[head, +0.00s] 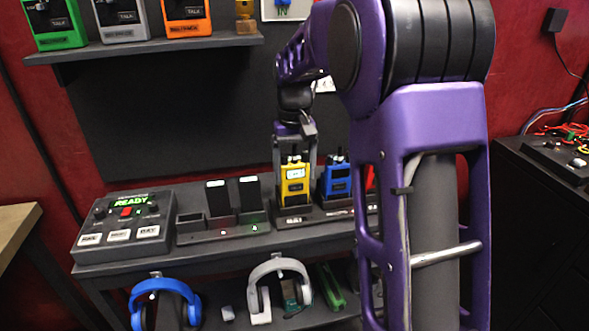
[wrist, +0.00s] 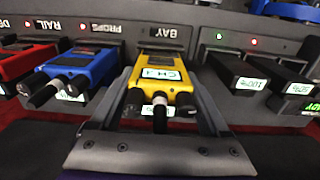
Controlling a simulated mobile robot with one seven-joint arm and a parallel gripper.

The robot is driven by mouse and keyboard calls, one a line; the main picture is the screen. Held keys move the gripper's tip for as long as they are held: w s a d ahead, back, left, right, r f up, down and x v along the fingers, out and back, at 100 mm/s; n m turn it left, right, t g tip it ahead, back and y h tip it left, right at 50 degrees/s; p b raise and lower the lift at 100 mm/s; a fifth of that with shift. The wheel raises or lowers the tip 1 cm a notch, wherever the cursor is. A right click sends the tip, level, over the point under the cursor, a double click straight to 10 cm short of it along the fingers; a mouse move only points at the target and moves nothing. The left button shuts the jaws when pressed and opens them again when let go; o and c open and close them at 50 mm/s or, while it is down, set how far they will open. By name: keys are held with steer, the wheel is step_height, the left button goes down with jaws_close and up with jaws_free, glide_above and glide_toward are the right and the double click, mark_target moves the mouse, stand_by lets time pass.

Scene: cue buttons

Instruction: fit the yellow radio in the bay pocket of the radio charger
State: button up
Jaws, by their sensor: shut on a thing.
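The yellow radio (head: 294,187) is upright at the charger in the head view, with its lit display facing out. It also shows in the wrist view (wrist: 165,75), lined up with the pocket labelled BAY. My gripper (head: 295,158) is shut on the radio, one finger on each side. In the wrist view my gripper (wrist: 160,125) spans the radio's top, where the knobs and antenna stick out. The radio charger (head: 293,219) is below the radio. Its lower end is at the bay pocket; I cannot tell how deep it sits.
A blue radio (head: 337,181) stands right of the yellow one, and a red radio (wrist: 25,62) stands beyond it. Two black battery packs (head: 250,192) stand in a charger to the left. A control box (head: 125,222) reads READY. Headphones (head: 278,285) hang below the shelf.

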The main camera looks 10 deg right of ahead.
steer(key=shift+f+b, duration=0.35)
steer(key=shift+f, duration=0.3)
steer(key=o, duration=1.4)
steer(key=shift+r, duration=0.1)
